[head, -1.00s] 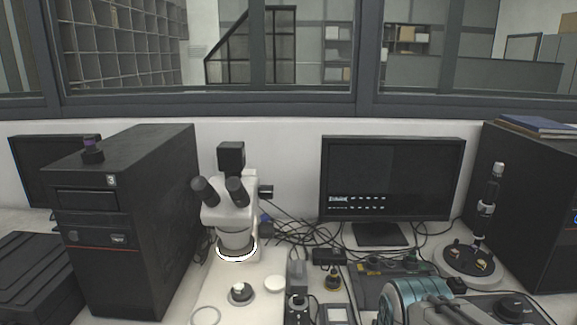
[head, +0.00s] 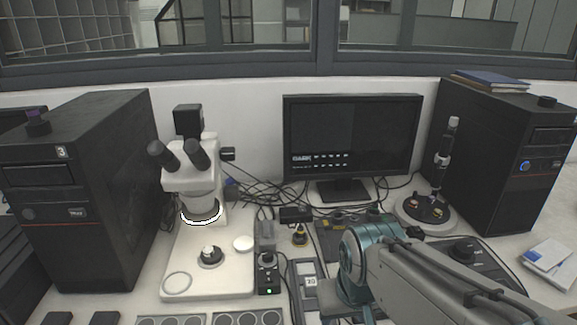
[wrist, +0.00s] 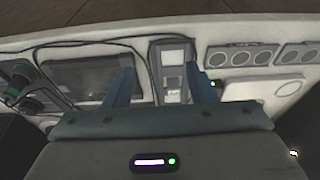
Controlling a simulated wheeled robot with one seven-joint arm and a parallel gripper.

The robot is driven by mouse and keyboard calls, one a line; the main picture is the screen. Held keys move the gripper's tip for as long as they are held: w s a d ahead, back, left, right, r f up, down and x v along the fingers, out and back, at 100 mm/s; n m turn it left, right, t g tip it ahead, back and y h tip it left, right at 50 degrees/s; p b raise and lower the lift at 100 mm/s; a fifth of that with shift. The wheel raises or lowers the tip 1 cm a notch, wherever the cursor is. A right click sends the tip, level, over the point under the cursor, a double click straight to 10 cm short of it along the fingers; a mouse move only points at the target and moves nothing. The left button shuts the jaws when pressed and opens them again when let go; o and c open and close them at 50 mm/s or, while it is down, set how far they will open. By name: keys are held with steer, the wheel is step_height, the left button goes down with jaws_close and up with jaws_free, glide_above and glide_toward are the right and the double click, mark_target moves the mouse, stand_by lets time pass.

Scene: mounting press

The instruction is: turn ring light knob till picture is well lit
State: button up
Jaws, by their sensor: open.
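A small dark controller box (head: 269,282) with a green light stands right of the microscope base, and a round black knob (head: 267,260) is on it. The white microscope (head: 190,178) carries a glowing ring light (head: 201,219). The monitor (head: 352,140) shows a dark picture with "DARK" and small text lines. My gripper (wrist: 158,72) is open and empty in the wrist view, its two blue fingers apart above the bench. The controller's green light shows beside the right finger there; I cannot make out the knob in that view. My arm hides the fingertips in the head view.
A grey device with a small screen (head: 310,282) lies right of the controller; it shows between my fingers in the wrist view. Cables run behind. Round-welled trays (head: 170,321) sit at the front. Black towers (head: 85,190) flank the bench.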

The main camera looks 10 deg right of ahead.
steer(key=w+r+n+p, duration=0.2)
steer(key=w+r, duration=0.1)
steer(key=w, duration=0.2)
steer(key=n+g+p, duration=0.3)
steer(key=n+p, duration=0.4)
steer(key=n, duration=0.3)
glide_above(267, 253)
step_height(267, 253, down, 13)
steer(key=shift+w+r+p, duration=0.1)
steer(key=shift+r+p, duration=0.1)
steer(key=shift+p, duration=1.05)
steer(key=c, duration=1)
